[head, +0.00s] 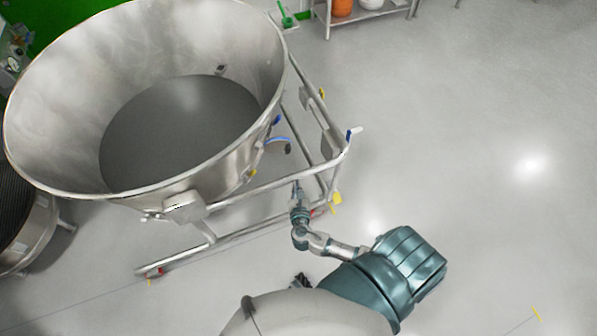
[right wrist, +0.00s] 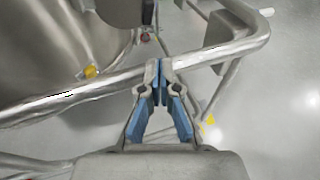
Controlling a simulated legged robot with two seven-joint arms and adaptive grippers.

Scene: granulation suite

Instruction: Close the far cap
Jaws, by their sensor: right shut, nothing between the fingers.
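I cannot surely pick out the far cap. A large open steel bowl (head: 235,35) fills the upper left of the head view. A blue lever with a dark end (head: 279,141) sticks out from its right side. My right gripper (head: 297,185) is below the bowl, by the frame's near rail. In the right wrist view, its blue-padded fingers (right wrist: 158,68) are shut and empty, with the tips over the steel rail (right wrist: 100,90). Whether they touch it I cannot tell. A dark rounded part (right wrist: 123,11) shows beyond the rail, cut by the top edge.
The bowl stands in a tubular frame (head: 262,190) whose corner juts right, with a blue-and-white piece (head: 353,133) there. Another steel vessel (head: 32,240) is at the far left. A shelf (head: 365,14) stands at the back. The floor on the right is clear.

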